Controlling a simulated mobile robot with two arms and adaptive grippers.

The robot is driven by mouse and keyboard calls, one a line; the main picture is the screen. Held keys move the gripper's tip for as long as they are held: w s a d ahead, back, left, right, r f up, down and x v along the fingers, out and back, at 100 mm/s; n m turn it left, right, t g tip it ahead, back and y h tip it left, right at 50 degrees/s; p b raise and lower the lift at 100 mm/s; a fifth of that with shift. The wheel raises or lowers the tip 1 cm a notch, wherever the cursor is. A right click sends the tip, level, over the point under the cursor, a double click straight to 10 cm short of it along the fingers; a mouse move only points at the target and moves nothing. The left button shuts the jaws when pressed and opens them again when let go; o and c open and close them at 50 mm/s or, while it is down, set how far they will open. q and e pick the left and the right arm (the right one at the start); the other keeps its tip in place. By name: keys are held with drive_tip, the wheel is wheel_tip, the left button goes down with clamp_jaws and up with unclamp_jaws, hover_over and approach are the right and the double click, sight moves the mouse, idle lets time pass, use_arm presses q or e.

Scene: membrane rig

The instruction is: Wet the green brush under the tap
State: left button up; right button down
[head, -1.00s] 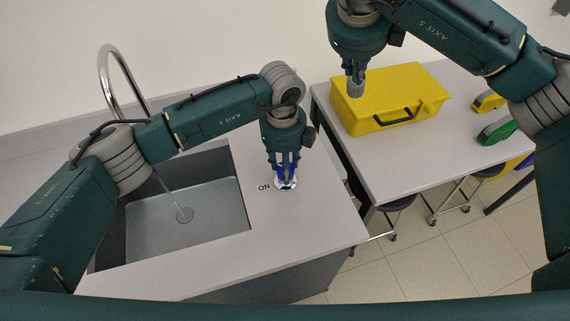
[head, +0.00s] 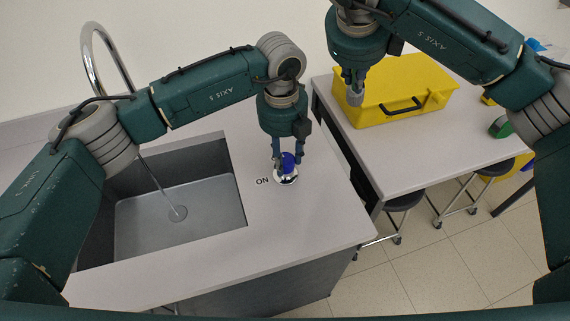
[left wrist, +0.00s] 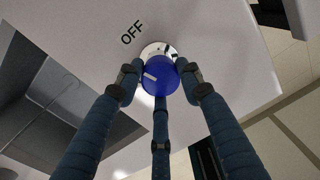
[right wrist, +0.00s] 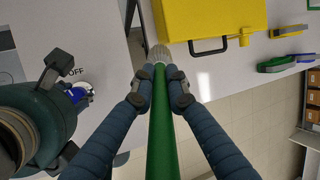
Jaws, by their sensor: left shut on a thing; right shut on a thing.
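The tap (head: 92,62) is a tall curved metal spout over the sink (head: 200,205), and a thin stream of water (head: 153,178) falls to the drain. My left gripper (head: 287,166) is shut on the blue knob (left wrist: 158,78), which sits on a round silver base on the counter beside the sink. An ON label (head: 262,181) shows in the head view and an OFF label (left wrist: 132,32) in the left wrist view. My right gripper (right wrist: 160,88) is shut on the green brush (right wrist: 163,135), its grey bristles (right wrist: 158,57) beyond the fingers. It is held in the air, away from the water.
A yellow case (head: 425,82) with a black handle stands on the second table, behind my right gripper in the head view. Stools (head: 405,199) stand below that table. The counter around the knob is clear.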

sight(284, 157)
use_arm(q)
drive_tip(key=m+b, duration=0.2)
drive_tip(key=shift+w+m+b, duration=0.2)
drive_tip(key=shift+m+b, duration=0.1)
drive_tip(key=shift+b, duration=0.05)
drive_tip(key=shift+r+m+b, duration=0.2)
drive_tip(key=shift+m+b, duration=0.2)
drive_tip(key=o, duration=1.1)
drive_tip(key=shift+o, duration=0.3)
drive_tip(key=shift+f, duration=0.1)
wheel_tip(284, 157, up, 12)
drive_tip(key=shift+a, duration=0.15)
